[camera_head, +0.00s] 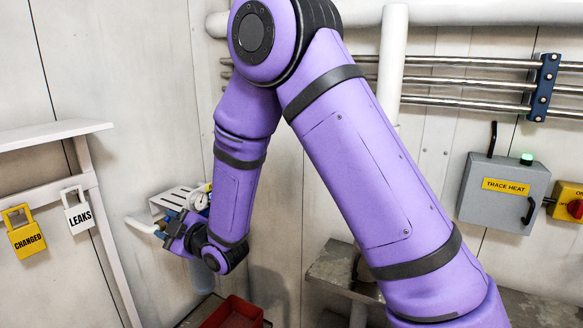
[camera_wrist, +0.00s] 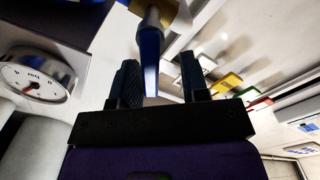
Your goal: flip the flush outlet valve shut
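In the wrist view a blue valve lever (camera_wrist: 150,62) hangs down from a brass-coloured valve fitting (camera_wrist: 158,12) at the top. My gripper (camera_wrist: 160,66) is open, with one dark finger on each side of the lever. The lever lies nearer the left finger; a gap shows to the right finger, and I cannot tell whether the left one touches. In the head view my gripper (camera_head: 176,232) is at the white bracket by the left wall, and the lever cannot be made out there.
A round pressure gauge (camera_wrist: 38,76) sits close left of my gripper in the wrist view. In the head view a red bin (camera_head: 234,314) is below, and yellow (camera_head: 26,238) and white (camera_head: 78,217) lock tags hang at left. A grey trace heat box (camera_head: 503,193) is at right.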

